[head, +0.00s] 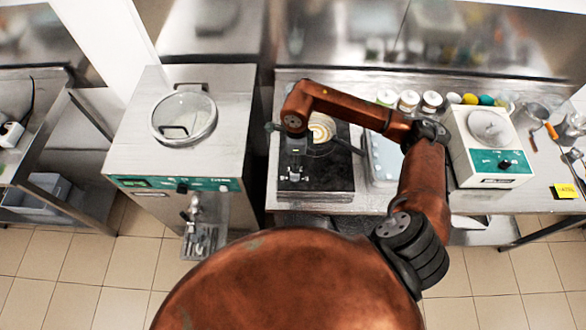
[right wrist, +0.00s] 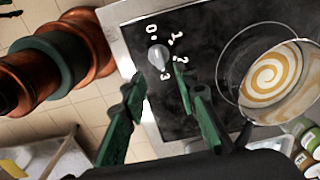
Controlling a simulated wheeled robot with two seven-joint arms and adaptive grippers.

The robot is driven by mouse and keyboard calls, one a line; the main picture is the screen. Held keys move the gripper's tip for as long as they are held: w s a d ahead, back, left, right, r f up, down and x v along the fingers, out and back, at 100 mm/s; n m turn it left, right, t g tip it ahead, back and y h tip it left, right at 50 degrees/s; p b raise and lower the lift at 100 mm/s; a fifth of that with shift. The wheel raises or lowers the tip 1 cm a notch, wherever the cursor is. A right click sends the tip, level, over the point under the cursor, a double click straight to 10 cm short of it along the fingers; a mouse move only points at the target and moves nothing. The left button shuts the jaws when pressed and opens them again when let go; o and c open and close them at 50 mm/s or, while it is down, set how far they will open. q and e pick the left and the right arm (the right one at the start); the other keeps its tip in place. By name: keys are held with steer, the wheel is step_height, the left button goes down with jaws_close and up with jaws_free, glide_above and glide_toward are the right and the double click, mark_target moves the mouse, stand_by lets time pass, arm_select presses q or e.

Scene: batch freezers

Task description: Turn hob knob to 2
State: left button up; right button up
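The black hob (head: 322,186) stands on the worktop near the middle of the head view. The right wrist view shows its grey knob (right wrist: 157,56) near a corner of the black plate (right wrist: 205,40), with white marks 0, 1, 2 and 3 around it. The knob's narrow end seems to point towards 3. My right gripper (right wrist: 157,79) is open, its green-backed fingers spread with the knob just beyond and between the tips. Contact cannot be told. In the head view my right arm hides part of the hob. My left gripper is not in view.
A pan (right wrist: 285,82) with a cream-and-brown spiral sits on the hob, beside the gripper. A batch freezer (head: 125,150) stands left of the hob. A white machine with a green panel (head: 497,162) and several jars (head: 409,100) stand to the right and behind.

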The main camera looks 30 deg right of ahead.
mark_target(295, 176)
step_height(295, 176, down, 8)
steer(key=shift+a+r+p, duration=0.15)
steer(key=shift+r+p, duration=0.1)
steer(key=shift+p, duration=0.5)
steer(key=shift+c, duration=0.5)
jaws_close()
